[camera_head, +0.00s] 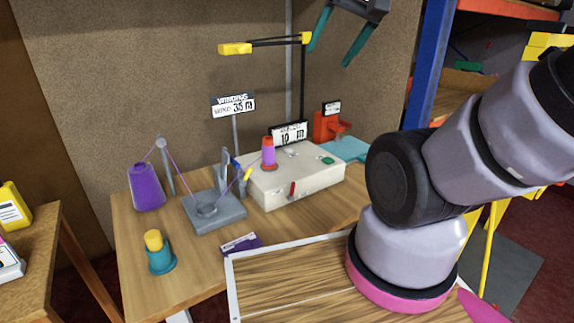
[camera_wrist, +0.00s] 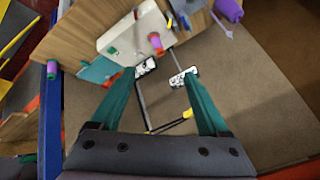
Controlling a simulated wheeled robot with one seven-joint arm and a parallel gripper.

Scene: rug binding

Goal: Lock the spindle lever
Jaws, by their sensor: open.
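A white winder box (camera_head: 300,181) stands on the wooden table (camera_head: 205,285). A spool with purple thread (camera_head: 268,150) stands upright on its top left. A small red lever (camera_head: 292,190) sticks up at its front face, and a yellow-tipped piece (camera_head: 247,174) is at its left end; I cannot tell for sure which is the spindle lever. My gripper (camera_head: 330,56) is high above and behind the box, open and empty. In the wrist view its teal fingers (camera_wrist: 160,78) are spread wide; the box (camera_wrist: 125,33) and spool (camera_wrist: 155,43) lie beyond them.
A yellow-ended arm on a thin post (camera_head: 302,80) rises behind the box, close to my gripper. Sign cards (camera_head: 289,134) stand behind it. A blue upright (camera_head: 425,70) is at right.

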